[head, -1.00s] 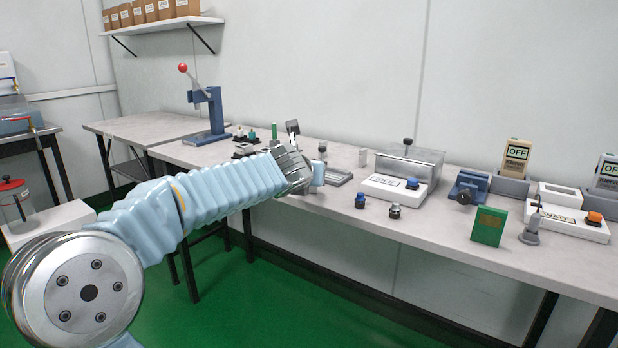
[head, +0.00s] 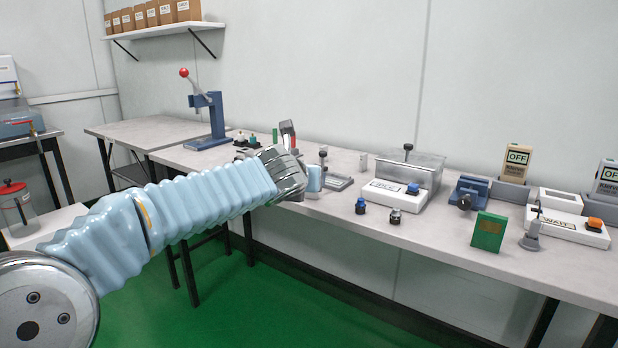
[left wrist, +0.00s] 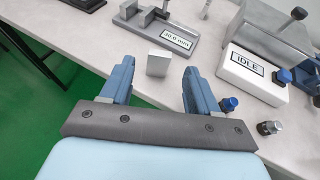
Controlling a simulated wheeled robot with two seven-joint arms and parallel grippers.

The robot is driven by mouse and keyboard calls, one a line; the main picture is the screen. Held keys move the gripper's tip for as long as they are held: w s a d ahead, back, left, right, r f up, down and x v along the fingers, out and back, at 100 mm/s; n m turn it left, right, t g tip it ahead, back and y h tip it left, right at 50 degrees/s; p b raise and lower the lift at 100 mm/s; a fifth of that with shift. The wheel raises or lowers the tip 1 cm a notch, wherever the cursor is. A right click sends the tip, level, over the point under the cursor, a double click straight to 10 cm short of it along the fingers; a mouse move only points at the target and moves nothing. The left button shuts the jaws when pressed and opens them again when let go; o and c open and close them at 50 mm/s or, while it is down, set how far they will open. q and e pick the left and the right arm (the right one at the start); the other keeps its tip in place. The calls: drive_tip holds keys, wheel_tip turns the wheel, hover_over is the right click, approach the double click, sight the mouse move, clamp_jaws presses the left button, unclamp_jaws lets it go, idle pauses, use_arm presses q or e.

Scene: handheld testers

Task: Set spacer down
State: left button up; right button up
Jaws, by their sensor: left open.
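A small plain grey block (left wrist: 158,63), which looks like the spacer, stands on the grey bench top in the left wrist view. My left gripper (left wrist: 158,76) is open, with its two blue fingers on either side of the block's near side. Gaps show between the block and both fingers. In the head view my left gripper's wrist (head: 283,172) is over the front edge of the bench and seems to hide the block. My right gripper is not in view.
Just beyond the block is a grey gauge fixture (left wrist: 165,38) labelled 20.0 mm. To the right are a white IDLE tester (left wrist: 255,72), a blue knob (left wrist: 229,104) and a grey knob (left wrist: 269,127). A blue lever press (head: 208,118) stands farther left.

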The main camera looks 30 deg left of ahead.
use_arm(q)
drive_tip(key=v, duration=0.7)
drive_tip(key=shift+p, duration=0.35)
